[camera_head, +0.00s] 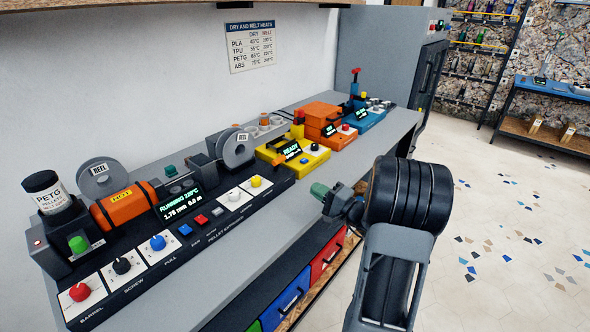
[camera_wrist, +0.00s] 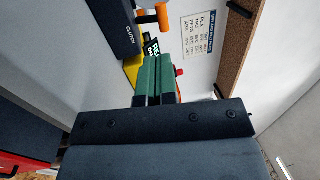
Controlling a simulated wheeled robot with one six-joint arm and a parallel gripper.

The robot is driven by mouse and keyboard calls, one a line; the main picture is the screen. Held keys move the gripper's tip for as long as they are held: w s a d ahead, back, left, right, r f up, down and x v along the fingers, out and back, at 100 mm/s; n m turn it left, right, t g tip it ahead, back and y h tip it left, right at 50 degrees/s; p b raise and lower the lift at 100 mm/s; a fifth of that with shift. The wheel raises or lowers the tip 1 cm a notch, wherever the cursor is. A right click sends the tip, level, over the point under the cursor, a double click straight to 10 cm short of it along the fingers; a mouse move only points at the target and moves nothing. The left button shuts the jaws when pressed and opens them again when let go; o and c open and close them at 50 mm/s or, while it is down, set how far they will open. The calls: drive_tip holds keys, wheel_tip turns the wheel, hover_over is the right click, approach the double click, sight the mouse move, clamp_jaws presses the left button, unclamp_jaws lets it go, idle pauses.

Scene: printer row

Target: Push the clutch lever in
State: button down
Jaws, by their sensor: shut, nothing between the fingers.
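The clutch lever (camera_wrist: 150,16) shows as an orange handle near the top of the wrist view, beside a dark housing (camera_wrist: 107,27) marked CLUTCH. In the head view an orange handle, which looks like the same lever (camera_head: 279,160), shows by the right end of the black machine row, in front of the yellow unit. My gripper (camera_head: 320,190) has green fingers and is over the bench's front edge. In the wrist view its fingers (camera_wrist: 157,75) are shut together with nothing between them. They are apart from the lever.
The black extruder row (camera_head: 160,245) with coloured knobs fills the left of the grey bench (camera_head: 215,285). A yellow unit (camera_head: 300,160), an orange unit (camera_head: 325,125) and a blue unit (camera_head: 362,118) stand farther along. Drawers (camera_head: 290,295) are below. The tiled floor at right is open.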

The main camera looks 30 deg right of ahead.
sight(282, 161)
drive_tip(key=shift+d+f+m+t+h, duration=0.2)
drive_tip(key=shift+d+m+t+h, duration=0.15)
drive_tip(key=shift+d, duration=0.4)
drive_tip(key=shift+a, duration=0.1)
drive_tip(key=p+x, duration=0.2)
drive_tip(key=x, duration=1.2)
drive_tip(key=shift+r, duration=0.1)
drive_tip(key=shift+d+r, duration=0.1)
drive_tip(key=shift+d, duration=0.15)
